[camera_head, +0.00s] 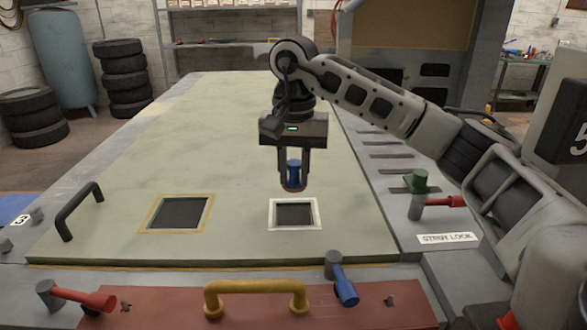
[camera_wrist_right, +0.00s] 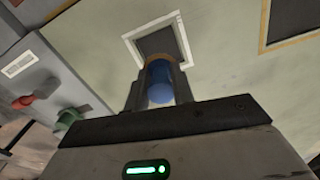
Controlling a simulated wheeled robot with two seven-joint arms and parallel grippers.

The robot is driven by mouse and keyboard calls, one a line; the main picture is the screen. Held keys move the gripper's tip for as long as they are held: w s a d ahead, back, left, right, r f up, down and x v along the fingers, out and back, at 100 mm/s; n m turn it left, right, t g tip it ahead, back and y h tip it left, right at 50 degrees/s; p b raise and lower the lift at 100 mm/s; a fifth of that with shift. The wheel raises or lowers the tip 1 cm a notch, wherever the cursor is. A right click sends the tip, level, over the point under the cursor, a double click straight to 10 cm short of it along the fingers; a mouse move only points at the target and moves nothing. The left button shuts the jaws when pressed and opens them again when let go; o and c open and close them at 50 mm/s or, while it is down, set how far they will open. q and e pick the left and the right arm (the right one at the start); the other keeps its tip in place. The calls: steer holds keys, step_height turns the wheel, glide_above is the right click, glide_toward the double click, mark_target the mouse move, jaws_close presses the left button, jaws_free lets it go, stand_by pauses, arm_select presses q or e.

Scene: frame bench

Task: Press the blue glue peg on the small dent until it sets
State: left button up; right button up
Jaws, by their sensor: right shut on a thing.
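My right gripper (camera_head: 293,180) is shut on the blue glue peg (camera_head: 293,173), which it holds upright above the panel. The peg has an orange-brown lower end. In the head view the peg is just behind a small dark square framed in white (camera_head: 294,214). In the right wrist view the peg (camera_wrist_right: 160,82) sits between the fingers (camera_wrist_right: 158,85), with the white-framed square (camera_wrist_right: 160,38) beyond it. A second dark square has an orange frame (camera_head: 178,213), to the left. I cannot tell which square holds the small dent. My left gripper is not in view.
The pale green panel (camera_head: 110,215) is broad and mostly clear. A black handle (camera_head: 79,210) stands at its left. A yellow handle (camera_head: 256,288), a blue lever (camera_head: 343,285) and a red lever (camera_head: 82,297) line the front. A green-topped post with a red lever (camera_head: 418,195) stands right.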

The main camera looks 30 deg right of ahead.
mark_target(294, 184)
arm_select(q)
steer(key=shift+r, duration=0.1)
